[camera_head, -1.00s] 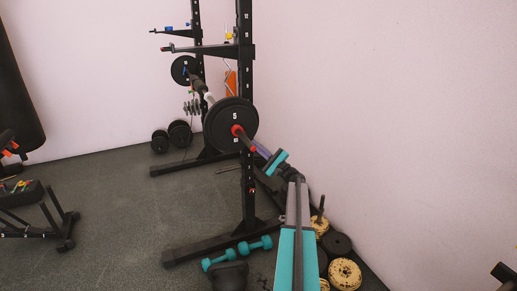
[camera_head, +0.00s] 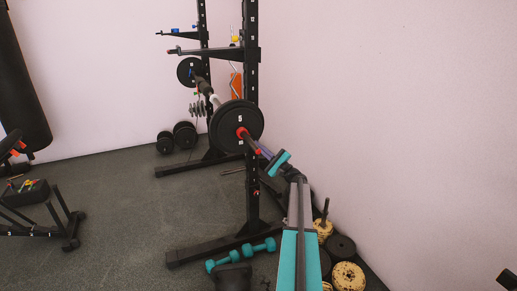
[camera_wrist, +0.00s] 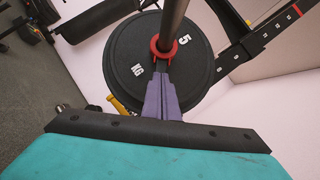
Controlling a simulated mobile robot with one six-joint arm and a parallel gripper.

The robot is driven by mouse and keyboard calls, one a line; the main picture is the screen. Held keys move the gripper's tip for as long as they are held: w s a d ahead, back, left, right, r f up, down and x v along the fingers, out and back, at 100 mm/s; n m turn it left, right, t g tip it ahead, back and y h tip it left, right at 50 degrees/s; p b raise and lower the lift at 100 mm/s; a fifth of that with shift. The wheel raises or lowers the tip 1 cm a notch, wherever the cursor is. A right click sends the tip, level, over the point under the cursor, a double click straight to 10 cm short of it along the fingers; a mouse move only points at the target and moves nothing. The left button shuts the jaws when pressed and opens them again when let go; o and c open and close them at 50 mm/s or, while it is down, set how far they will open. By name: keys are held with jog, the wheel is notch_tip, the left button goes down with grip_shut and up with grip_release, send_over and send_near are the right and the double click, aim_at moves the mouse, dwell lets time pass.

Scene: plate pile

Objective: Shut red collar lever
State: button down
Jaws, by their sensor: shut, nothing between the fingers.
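The red collar (camera_wrist: 174,52) is a ring around the bar sleeve (camera_wrist: 174,20), against the outer face of a black weight plate (camera_wrist: 128,55) in the wrist view. It also shows in the head view as a small red spot (camera_head: 241,132). My gripper's purple fingers (camera_wrist: 162,74) are shut and empty. Their tips are right at the lower side of the collar in the wrist view. I cannot tell whether they touch it. The lever cannot be told apart from the ring. In the head view my gripper (camera_head: 259,148) is just right of the collar.
The loaded barbell rests on a black rack (camera_head: 251,80). Teal dumbbells (camera_head: 258,246) lie on the floor near its foot. Several plates (camera_head: 348,275) lie by the right wall, close to my arm. A bench (camera_head: 30,194) stands at left. The middle floor is open.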

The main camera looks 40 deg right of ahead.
jog(key=shift+x, duration=1.2)
dwell(0.4)
jog(key=shift+w+b, duration=0.45)
jog(key=shift+b, duration=0.1)
jog(key=shift+w+a+r, duration=0.15)
jog(key=shift+r, duration=0.1)
dwell(0.5)
jog(key=d+f+b+v, duration=0.1)
jog(key=b+v, duration=0.4)
jog(key=v, duration=0.5)
jog(key=shift+d, duration=0.2)
dwell(0.7)
jog(key=shift+w+a, duration=0.1)
jog(key=shift+w, duration=0.05)
